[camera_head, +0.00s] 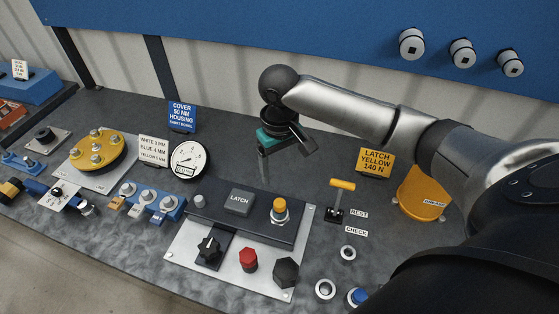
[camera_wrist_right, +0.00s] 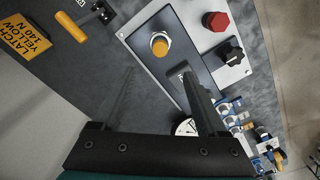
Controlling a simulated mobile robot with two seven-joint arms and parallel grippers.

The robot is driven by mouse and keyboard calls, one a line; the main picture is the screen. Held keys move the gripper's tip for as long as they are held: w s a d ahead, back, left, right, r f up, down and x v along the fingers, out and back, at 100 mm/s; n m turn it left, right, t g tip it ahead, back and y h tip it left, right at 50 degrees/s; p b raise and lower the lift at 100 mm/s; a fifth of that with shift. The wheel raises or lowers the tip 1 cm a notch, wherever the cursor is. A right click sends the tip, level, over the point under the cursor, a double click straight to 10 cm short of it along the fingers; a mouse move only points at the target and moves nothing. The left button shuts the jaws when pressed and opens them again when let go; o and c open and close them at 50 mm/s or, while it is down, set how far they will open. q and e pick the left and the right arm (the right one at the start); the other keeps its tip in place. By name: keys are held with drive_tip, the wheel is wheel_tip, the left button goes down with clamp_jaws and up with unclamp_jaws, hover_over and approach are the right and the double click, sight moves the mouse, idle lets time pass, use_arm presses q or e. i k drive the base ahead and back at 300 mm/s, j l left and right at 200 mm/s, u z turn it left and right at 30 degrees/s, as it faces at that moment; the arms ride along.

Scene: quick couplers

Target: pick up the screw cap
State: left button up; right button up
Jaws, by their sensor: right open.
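A black hexagonal cap (camera_head: 286,271), which looks most like the screw cap, sits at the front right corner of the silver panel in the head view. A blue cap (camera_head: 357,297) with a pale ring stands right of the panel; I cannot tell for certain which is the screw cap. My right gripper (camera_head: 268,168) is open and empty, pointing down above and behind the panel, apart from both caps. In the wrist view its two fingers (camera_wrist_right: 160,98) are spread, with a yellow-topped knob (camera_wrist_right: 160,45) beyond them. My left gripper is not in view.
The panel (camera_head: 180,247) also carries a red knob (camera_head: 248,260), a black rotary knob (camera_head: 208,249) and a LATCH block (camera_head: 239,201). A gauge (camera_head: 188,160) stands behind left.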

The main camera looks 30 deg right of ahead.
sight(285, 274)
drive_tip(key=k+j, duration=1.15)
drive_tip(key=k, duration=0.15)
